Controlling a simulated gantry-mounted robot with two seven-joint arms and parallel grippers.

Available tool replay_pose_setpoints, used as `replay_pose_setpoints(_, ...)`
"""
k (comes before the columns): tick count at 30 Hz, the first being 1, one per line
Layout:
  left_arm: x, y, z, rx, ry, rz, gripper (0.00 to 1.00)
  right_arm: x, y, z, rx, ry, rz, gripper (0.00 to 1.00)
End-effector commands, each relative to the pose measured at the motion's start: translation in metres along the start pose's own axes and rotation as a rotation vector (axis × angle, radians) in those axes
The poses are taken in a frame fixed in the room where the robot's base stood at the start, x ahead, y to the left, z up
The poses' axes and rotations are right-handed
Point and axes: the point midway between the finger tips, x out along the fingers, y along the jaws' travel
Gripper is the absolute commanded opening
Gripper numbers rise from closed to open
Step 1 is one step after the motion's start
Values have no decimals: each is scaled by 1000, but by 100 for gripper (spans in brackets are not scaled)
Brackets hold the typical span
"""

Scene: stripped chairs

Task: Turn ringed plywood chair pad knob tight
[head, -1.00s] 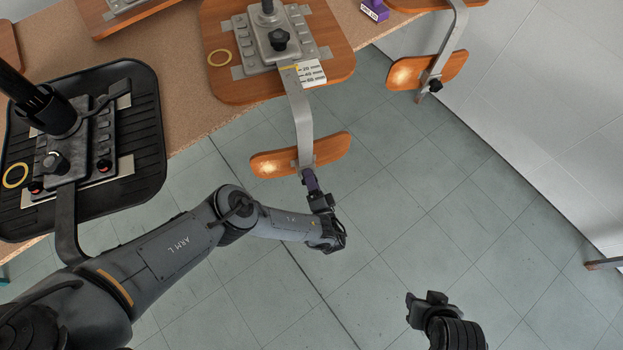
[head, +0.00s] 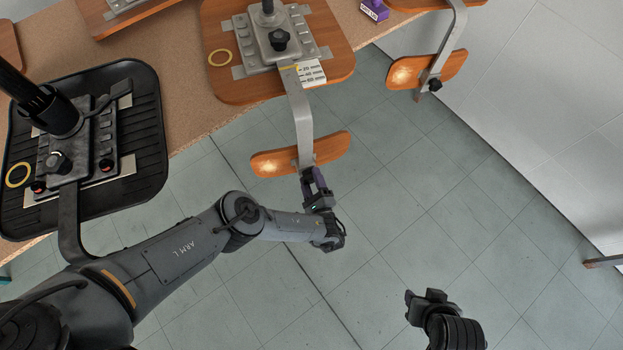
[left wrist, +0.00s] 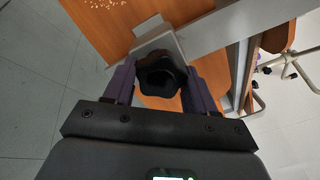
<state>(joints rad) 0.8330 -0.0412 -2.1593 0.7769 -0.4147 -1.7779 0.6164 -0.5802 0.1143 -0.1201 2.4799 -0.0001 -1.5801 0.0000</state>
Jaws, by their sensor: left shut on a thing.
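The ringed plywood chair's seat (head: 235,88) bears a yellow ring (head: 220,58) and lies underside up on the table. A grey metal bar (head: 303,125) runs from it to its small plywood pad (head: 330,148). My left gripper (head: 315,180), with purple fingers, is at the near side of this pad. In the left wrist view the black lobed knob (left wrist: 160,74) sits between the fingers, and the gripper is shut on it. The knob is hidden in the head view. My right gripper (head: 427,297) is low at the right, away from the chairs; its fingers are unclear.
A black chair seat (head: 145,150) with its own yellow ring (head: 18,174) lies at the left. Another plywood pad (head: 405,72) with a dark knob (head: 435,85) hangs at upper right. A purple box (head: 374,10) is on the table (head: 190,110). Floor below is clear.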

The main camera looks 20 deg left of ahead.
Motion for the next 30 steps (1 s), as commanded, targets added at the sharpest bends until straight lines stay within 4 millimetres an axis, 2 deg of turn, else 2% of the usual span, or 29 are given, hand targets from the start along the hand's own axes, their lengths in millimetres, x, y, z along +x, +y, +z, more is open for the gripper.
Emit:
replay_pose_setpoints(10,0,0,0,152,-1,-1,25,0,1,0,-3,0,2,43)
replay_pose_setpoints(27,0,1,0,180,-1,-1,25,0,2,0,-9,-1,7,43)
replay_pose_setpoints(28,0,1,0,180,-1,-1,60,0,2,0,-9,-1,7,43)
replay_pose_setpoints(30,0,1,0,180,-1,-1,71,0,2,0,-8,-1,6,43)
